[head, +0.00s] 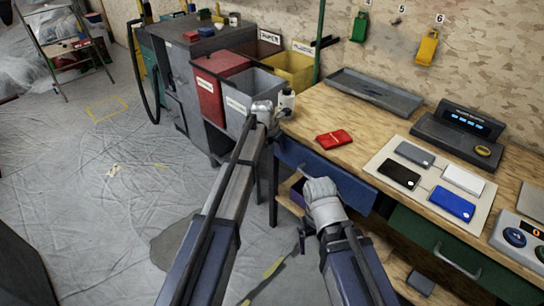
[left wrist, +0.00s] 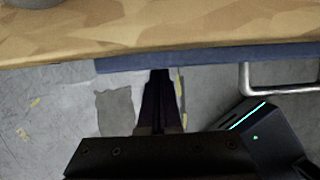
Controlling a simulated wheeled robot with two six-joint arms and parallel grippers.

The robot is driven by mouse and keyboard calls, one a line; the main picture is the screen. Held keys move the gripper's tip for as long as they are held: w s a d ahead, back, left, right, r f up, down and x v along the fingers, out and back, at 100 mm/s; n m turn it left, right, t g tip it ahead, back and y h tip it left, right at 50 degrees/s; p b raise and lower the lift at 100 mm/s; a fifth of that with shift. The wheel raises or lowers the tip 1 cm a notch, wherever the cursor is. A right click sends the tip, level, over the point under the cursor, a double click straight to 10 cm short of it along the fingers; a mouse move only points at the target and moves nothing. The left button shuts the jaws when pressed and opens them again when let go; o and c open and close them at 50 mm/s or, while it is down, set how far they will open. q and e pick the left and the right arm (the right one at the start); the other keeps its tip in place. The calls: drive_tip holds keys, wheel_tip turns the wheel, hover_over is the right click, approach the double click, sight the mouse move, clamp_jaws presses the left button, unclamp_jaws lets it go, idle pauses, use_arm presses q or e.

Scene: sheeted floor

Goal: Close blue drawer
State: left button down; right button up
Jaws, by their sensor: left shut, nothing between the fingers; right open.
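The blue drawer (head: 330,174) is under the front edge of the wooden workbench. Its front sits close to the bench edge; I cannot tell whether a small gap remains. In the left wrist view, its front shows as a blue strip (left wrist: 130,64) below the bench edge, with a silver handle (left wrist: 246,82) to the right. My left gripper (head: 266,107) is at the drawer's left end, by the bench corner. Its dark fingers (left wrist: 160,78) are shut and empty, with tips near the blue strip; contact is unclear. My right gripper (head: 320,188) is open in front of the drawer, partly hiding it.
The workbench (head: 350,120) holds a red case (head: 334,139), a mat with several phone-like items, and a grey device (head: 460,130). A green drawer (head: 440,250) is to the right. Grey and red bins (head: 208,95) stand left of the bench. The floor at left is mostly clear.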

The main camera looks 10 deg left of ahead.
use_arm(q)
drive_tip(key=shift+w+d, duration=0.8)
drive_tip(key=shift+w, duration=0.4)
